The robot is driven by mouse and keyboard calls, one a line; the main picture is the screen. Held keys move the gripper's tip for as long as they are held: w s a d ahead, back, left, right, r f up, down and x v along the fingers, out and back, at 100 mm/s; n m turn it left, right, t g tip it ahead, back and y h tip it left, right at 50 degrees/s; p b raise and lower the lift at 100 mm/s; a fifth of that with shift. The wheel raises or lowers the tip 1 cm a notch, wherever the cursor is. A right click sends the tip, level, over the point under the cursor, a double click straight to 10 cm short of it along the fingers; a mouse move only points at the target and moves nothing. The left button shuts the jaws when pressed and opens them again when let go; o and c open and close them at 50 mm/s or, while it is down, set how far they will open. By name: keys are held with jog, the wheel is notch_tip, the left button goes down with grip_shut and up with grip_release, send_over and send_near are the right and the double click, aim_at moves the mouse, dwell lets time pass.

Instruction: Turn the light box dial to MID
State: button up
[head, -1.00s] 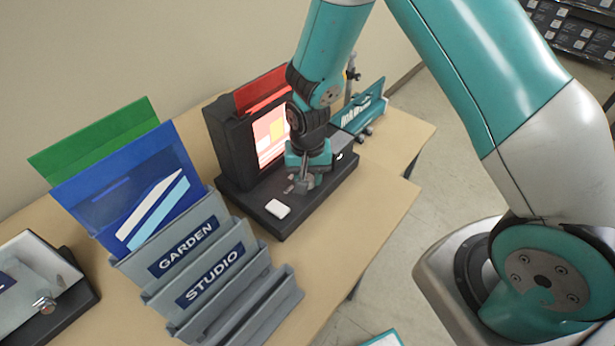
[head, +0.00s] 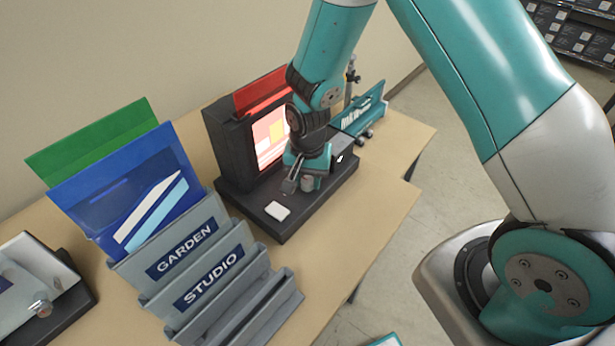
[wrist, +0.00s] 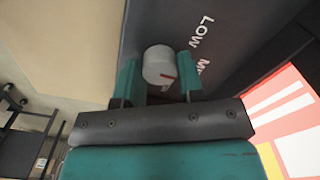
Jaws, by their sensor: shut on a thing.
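The light box (head: 228,150) is a dark unit with a lit panel and a flat base on the table. Its dial (wrist: 158,63) is a pale grey knob with a red mark on its lower right in the wrist view. My gripper (wrist: 160,76) is shut on the dial, one teal finger on each side; it also shows over the base in the head view (head: 305,180). The word LOW (wrist: 203,28) and a partly hidden label starting with M (wrist: 196,65) are right of the dial. I cannot tell exactly which label the mark meets.
A grey rack (head: 205,262) labelled GARDEN and STUDIO, with blue and green folders, stands to the left. A teal tool (head: 365,110) stands behind on the right.

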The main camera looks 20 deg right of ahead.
aim_at(307, 181)
jog(key=o, duration=0.9)
jog(key=shift+r, duration=0.1)
notch_tip(307, 181, up, 17)
jog(key=shift+r+b, duration=0.15)
jog(key=shift+b, duration=1)
jog(key=s+a+r+n+y, duration=0.1)
jog(key=s+r+n, duration=0.1)
jog(key=s+n, duration=0.2)
jog(key=s+a+r+n+y, duration=0.1)
jog(key=s+n, duration=0.4)
jog(key=s, duration=0.5)
jog(key=s+a+r+n+y, duration=0.2)
jog(key=s+r+n, duration=0.2)
jog(key=s, duration=0.3)
jog(key=shift+a+r+n, duration=0.3)
jog(key=shift+r, duration=0.25)
